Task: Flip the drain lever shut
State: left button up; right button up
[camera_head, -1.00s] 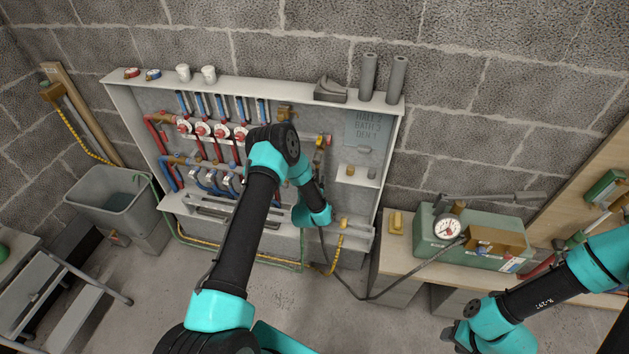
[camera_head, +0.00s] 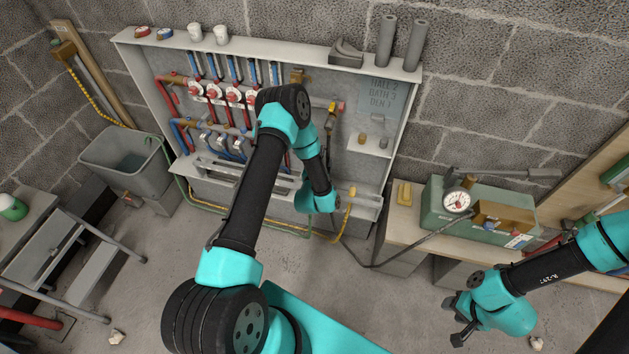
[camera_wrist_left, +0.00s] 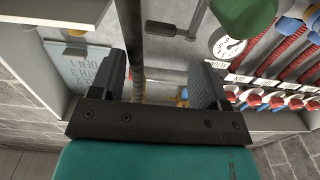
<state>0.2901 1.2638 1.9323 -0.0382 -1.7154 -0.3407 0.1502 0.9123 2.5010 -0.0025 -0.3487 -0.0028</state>
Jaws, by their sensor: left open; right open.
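The manifold cabinet (camera_head: 408,108) on the wall holds rows of red and blue pipes. A small yellow-handled fitting (camera_head: 333,106) sits at its right, and a brass fitting (camera_head: 351,192) is lower down. A dark T-shaped handle (camera_wrist_left: 168,28) shows in the left wrist view; I cannot tell which of these is the drain lever. My left gripper (camera_wrist_left: 160,82) is open in front of the panel, with a dark hose (camera_wrist_left: 137,45) between its fingers in the picture, not gripped. In the head view its fingers are hidden by my arm. My right gripper (camera_head: 456,318) is open and empty at lower right.
A green pump box with gauge (camera_head: 445,212) stands on the right bench (camera_head: 408,232). A gauge (camera_wrist_left: 229,43) shows near the left gripper. The floor between is mostly clear.

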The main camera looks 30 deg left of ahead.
pick_arm(q)
jog(key=v, duration=0.9)
jog(key=shift+d, duration=0.1)
jog(key=s+d+f+m+g+h, duration=0.1)
jog(key=s+d+f+g+h, duration=0.1)
jog(key=s+d+g+h, duration=0.6)
jog(key=s+d+r+g, duration=0.2)
jog(key=s+r+g, duration=0.1)
jog(key=s+g, duration=0.5)
jog(key=s, duration=0.3)
jog(key=shift+d+g, duration=0.3)
jog(key=shift+d, duration=0.1)
